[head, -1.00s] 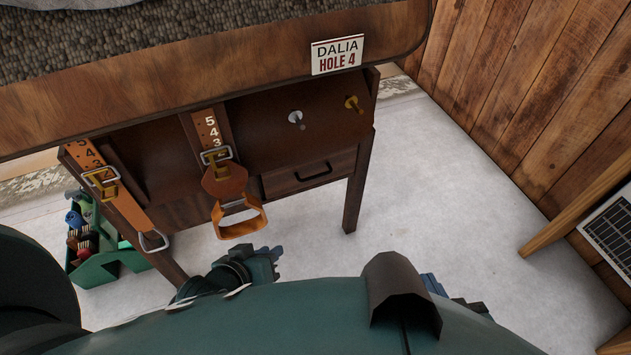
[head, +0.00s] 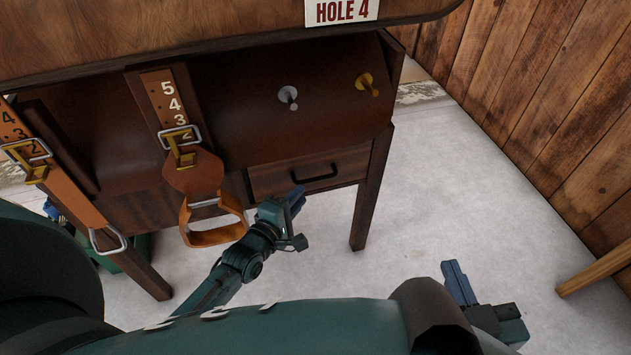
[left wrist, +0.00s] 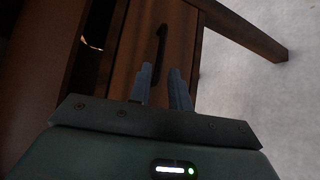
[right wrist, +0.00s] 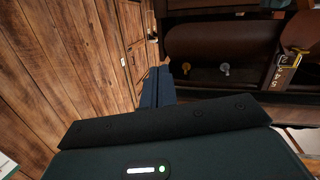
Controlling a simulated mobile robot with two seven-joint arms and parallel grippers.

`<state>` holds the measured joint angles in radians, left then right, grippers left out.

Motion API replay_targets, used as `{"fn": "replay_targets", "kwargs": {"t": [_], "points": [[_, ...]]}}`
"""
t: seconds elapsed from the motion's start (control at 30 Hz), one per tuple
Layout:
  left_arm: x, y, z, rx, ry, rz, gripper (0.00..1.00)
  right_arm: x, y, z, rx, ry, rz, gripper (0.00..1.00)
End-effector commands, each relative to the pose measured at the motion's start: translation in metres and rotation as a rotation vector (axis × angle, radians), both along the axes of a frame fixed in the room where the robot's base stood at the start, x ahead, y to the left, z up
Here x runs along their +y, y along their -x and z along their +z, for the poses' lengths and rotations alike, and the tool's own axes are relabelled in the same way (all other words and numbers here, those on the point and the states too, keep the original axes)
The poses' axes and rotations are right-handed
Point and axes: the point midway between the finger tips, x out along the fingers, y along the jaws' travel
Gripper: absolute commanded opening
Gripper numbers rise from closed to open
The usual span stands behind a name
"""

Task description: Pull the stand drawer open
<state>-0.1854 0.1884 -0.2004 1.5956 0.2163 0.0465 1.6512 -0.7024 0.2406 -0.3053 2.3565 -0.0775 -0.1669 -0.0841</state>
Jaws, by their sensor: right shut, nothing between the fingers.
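The stand drawer (head: 275,179) is a dark wooden front with a black bar handle (head: 317,173), set under the stand's dark panel. It looks closed. My left gripper (head: 295,198) is just below and in front of the drawer, apart from the handle. In the left wrist view its two blue fingers (left wrist: 161,85) are parted and empty, pointing toward the handle (left wrist: 161,44). My right gripper (head: 456,283) is low on the right, away from the stand. In the right wrist view its fingers (right wrist: 157,86) are together with nothing between them.
An orange stirrup (head: 212,221) on a numbered strap hangs just left of my left gripper. Another strap (head: 60,190) hangs further left. A silver knob (head: 288,95) and a brass knob (head: 367,83) stick out above the drawer. Pale floor (head: 455,195) is clear right of the stand leg (head: 371,192).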

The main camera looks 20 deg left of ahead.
Motion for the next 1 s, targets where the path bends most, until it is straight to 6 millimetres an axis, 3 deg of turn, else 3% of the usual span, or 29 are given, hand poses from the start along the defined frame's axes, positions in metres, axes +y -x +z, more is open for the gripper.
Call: {"fn": "replay_targets", "kwargs": {"t": [0.2, 0.4, 0.83, 1.0], "points": [[-0.01, -0.046, -0.01, -0.002, 0.0, -0.001, 0.2, 0.005, -0.001, -0.003, -0.109, -0.006, 0.024, 0.0], [-0.015, -0.072, -0.013, 0.0, -0.001, 0.0, 0.2, 0.009, 0.001, -0.001, -0.181, -0.013, 0.044, 0.0], [-0.017, -0.08, -0.012, 0.002, -0.002, -0.001, 0.2, 0.011, 0.002, 0.002, -0.209, -0.017, 0.053, 0.0], [-0.017, -0.08, -0.013, 0.002, -0.002, -0.001, 0.06, 0.011, 0.002, 0.001, -0.208, -0.016, 0.053, 0.0]]}}
